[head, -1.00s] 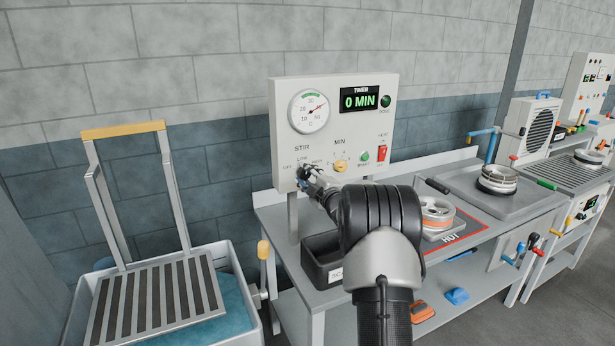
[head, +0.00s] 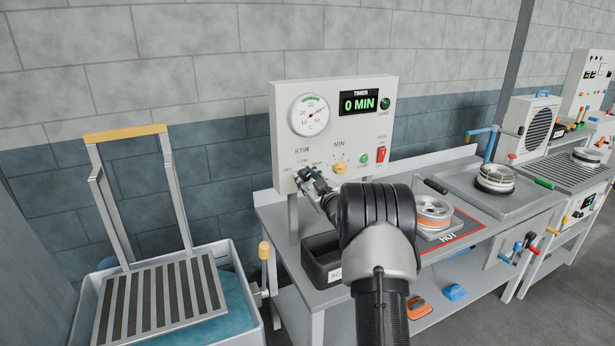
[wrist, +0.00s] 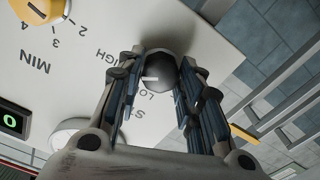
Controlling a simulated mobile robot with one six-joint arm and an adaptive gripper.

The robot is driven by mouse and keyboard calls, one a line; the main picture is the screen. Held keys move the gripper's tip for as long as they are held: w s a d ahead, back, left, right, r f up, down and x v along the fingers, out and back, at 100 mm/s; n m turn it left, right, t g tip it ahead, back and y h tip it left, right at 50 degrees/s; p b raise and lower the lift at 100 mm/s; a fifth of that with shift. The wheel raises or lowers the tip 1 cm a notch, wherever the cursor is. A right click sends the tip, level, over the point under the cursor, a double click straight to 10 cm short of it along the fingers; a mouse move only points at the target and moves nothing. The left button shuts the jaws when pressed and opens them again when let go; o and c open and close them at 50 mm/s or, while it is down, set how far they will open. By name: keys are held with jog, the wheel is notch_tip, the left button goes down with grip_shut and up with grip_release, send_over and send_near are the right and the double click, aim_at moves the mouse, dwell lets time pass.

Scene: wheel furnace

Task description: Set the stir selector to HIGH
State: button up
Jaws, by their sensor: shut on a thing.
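The stir selector is a dark round knob (wrist: 160,72) with a short white pointer mark, low on the left of the pale control panel (head: 285,115). In the wrist view the mark points left, on the side toward HIGH; LOW is printed below the knob. Whether the mark lines up exactly with HIGH I cannot tell. My gripper (wrist: 160,80) is shut on the knob, a finger on each side. In the head view my gripper (head: 305,178) covers the knob and part of the label row under STIR.
The yellow MIN dial (head: 340,167), green START button (head: 364,158) and red switch (head: 381,154) sit right of the knob. A black bin (head: 322,260) and a hot plate with an orange-banded wheel (head: 434,213) are below. A yellow-handled rack (head: 125,132) stands left.

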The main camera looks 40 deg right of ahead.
jog(key=shift+r+m, duration=0.1)
jog(key=shift+m, duration=0.5)
jog(key=o, duration=1.1)
jog(key=shift+d, duration=0.1)
jog(key=shift+c, duration=0.2)
jog(key=shift+w, duration=0.1)
